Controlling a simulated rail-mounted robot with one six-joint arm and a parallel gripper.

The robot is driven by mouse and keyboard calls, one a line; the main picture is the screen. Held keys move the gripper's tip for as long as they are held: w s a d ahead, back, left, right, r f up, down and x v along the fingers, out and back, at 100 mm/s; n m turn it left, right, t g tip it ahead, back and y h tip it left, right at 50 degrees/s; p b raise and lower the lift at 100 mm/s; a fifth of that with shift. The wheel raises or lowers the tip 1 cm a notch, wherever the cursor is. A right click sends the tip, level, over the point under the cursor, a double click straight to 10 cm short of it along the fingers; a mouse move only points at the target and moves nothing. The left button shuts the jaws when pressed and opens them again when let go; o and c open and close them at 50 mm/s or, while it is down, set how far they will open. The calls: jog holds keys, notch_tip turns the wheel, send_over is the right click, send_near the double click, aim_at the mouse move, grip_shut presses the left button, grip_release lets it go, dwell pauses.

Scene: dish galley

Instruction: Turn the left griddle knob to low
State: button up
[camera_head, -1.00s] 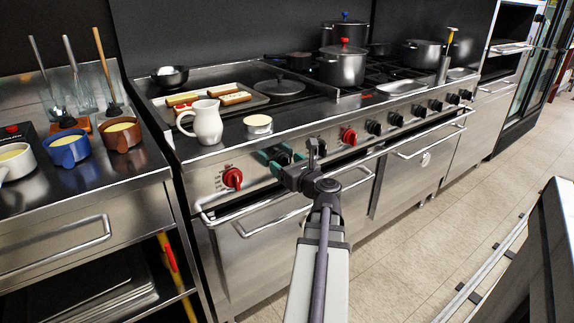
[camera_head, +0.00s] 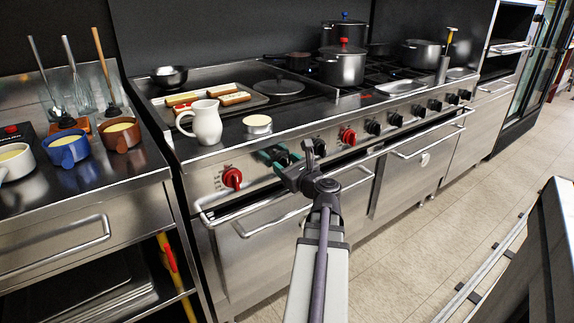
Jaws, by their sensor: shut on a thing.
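The griddle's front panel carries a red knob (camera_head: 232,178) at its left end, a black knob (camera_head: 283,156) to its right, and a second red knob (camera_head: 348,136) further right. My gripper (camera_head: 278,156) is at the black knob between the two red ones, its green-tipped fingers shut on it. The wrist and fingers hide part of this knob, and its pointer and setting cannot be read. The left red knob is clear of my gripper, with small markings beside it.
A white pitcher (camera_head: 207,123) and a small round container (camera_head: 257,125) stand near the front edge above the panel. An oven handle (camera_head: 250,212) runs below the knobs, close to my wrist. Several black knobs continue to the right.

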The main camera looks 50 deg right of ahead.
jog(key=n, duration=0.5)
jog(key=shift+n, duration=0.3)
dwell(0.4)
jog(key=o, duration=0.9)
jog(key=shift+s, duration=0.1)
